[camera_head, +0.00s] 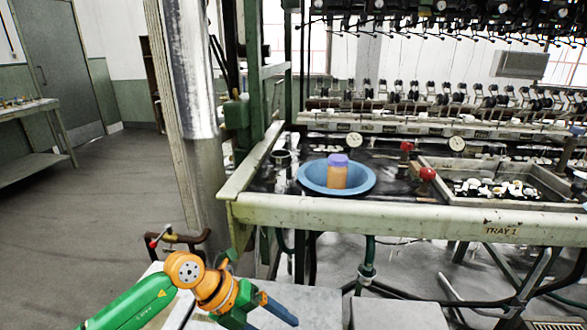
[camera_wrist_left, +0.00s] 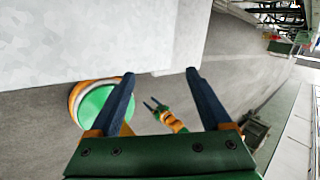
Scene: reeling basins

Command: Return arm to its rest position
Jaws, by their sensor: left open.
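My left gripper (camera_head: 274,311) is low in the head view, in front of and below the bench edge, with nothing in it. The green and orange left arm comes in from the lower left. A smaller green and orange gripper with blue fingers (camera_wrist_left: 156,106) shows farther off in the left wrist view, seemingly my right one; its opening is too small to judge. An orange jar with a purple lid (camera_head: 337,175) stands upright in a blue basin (camera_head: 308,184), away from my gripper.
The bench (camera_head: 400,216) marked TRAY 1 carries the basin, red knobs (camera_head: 427,174) and a metal tray (camera_head: 490,203) of white pieces. A metal post (camera_head: 197,90) stands left of it. Pipes run beneath. The floor (camera_head: 110,200) at left is clear.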

